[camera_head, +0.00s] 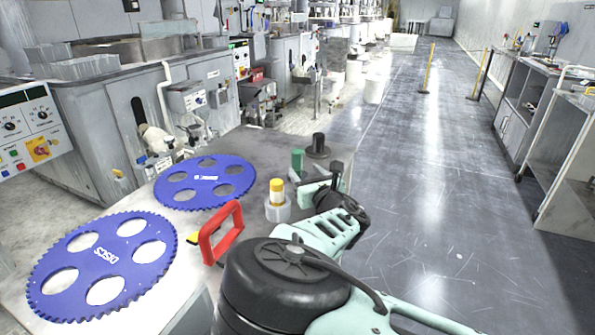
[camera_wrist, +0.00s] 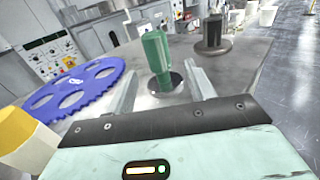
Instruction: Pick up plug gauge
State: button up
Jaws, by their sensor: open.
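The plug gauge, seemingly the green upright piece (camera_wrist: 157,52), stands on the grey table top in a dark round spot. It narrows towards its lower end. In the head view its green top (camera_head: 297,161) shows just beyond my gripper (camera_head: 312,183), which partly hides it. In the wrist view my gripper (camera_wrist: 162,72) is open, with one pale finger to each side of the green piece. The piece appears between or just beyond the fingertips, and I see no contact. I cannot tell the exact depth gap.
Two blue toothed discs (camera_head: 205,182) (camera_head: 102,265) lie flat on the table (camera_head: 262,150). A red handle (camera_head: 221,232) and a yellow-capped white bottle (camera_head: 277,200) stand near my arm. A black post on a round base (camera_head: 318,147) stands close behind the green piece.

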aim_at(300, 166)
jog(key=shift+f+p+x, duration=0.15)
jog(key=shift+p+x, duration=0.05)
jog(key=shift+x, duration=1.35)
jog(key=shift+f+p+x, duration=0.1)
jog(key=shift+p+x, duration=0.05)
jog(key=shift+x, duration=1.45)
jog(key=shift+a, duration=0.1)
jog(key=shift+c, duration=0.3)
jog(key=c, duration=1)
jog(key=shift+r, duration=0.1)
grip_shut()
jog(key=shift+r, duration=0.1)
